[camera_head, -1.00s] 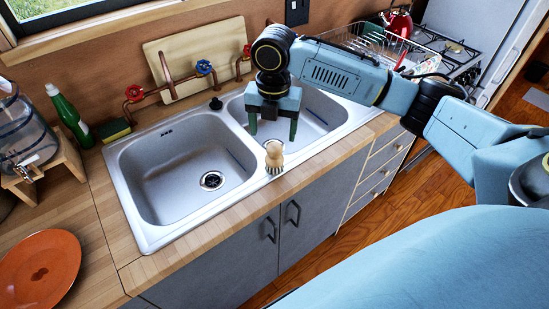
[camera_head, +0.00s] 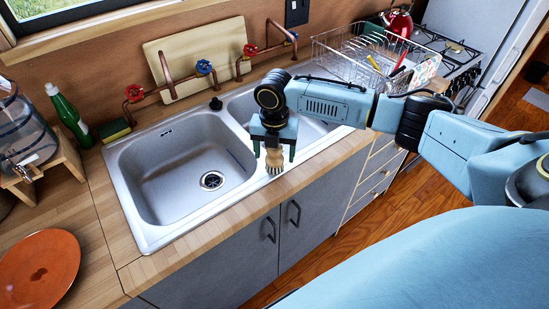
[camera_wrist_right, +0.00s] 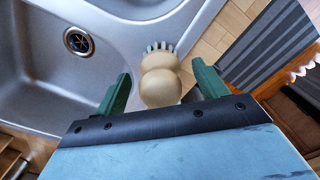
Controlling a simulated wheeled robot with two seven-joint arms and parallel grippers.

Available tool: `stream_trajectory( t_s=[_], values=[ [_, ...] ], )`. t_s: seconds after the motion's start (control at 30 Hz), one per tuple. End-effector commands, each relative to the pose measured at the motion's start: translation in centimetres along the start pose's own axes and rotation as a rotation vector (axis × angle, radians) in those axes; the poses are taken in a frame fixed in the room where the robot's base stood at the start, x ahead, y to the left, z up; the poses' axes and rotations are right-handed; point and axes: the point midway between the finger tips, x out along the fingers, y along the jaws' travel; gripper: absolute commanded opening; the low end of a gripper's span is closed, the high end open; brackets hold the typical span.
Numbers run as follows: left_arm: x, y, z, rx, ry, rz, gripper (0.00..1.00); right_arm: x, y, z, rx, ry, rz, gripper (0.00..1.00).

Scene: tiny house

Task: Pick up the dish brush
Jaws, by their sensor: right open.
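The dish brush (camera_head: 274,158) has a pale wooden knob and light bristles. It stands bristles down on the front rim of the sink, by the divider between the basins. My right gripper (camera_head: 274,154) is above it with its fingers pointing down. In the right wrist view the brush knob (camera_wrist_right: 160,86) lies between the two green fingers, with a gap on each side. The right gripper is open and holds nothing. The top of the brush is partly hidden by the gripper in the head view. My left gripper is not in view.
The double sink (camera_head: 142,213) is set in a wooden counter (camera_head: 100,228). An orange plate (camera_head: 38,268) lies at the left. A green bottle (camera_head: 68,116) and a sponge (camera_head: 115,130) are behind. A wire dish rack (camera_head: 345,60) stands at the back right.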

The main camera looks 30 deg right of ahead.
Motion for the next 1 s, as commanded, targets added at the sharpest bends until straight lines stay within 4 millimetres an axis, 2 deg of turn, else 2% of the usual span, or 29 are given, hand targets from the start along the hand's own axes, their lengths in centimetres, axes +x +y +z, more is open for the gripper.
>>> stream_trajectory(
  t_s=[0.1, 0.37, 0.77, 1.0],
  values=[
    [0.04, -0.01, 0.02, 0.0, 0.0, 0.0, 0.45, 1.37, -0.07, -0.07, -0.001, 0.001, -0.001, 0.72],
    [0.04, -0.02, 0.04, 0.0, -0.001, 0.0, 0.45, 1.68, -0.04, -0.06, -0.001, 0.0, 0.001, 0.72],
    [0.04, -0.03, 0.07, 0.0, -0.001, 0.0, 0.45, 1.65, -0.06, -0.05, -0.001, 0.0, 0.0, 0.23],
    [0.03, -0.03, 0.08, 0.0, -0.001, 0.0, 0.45, 1.44, -0.04, -0.02, -0.001, -0.001, 0.001, 0.23]
  ],
)
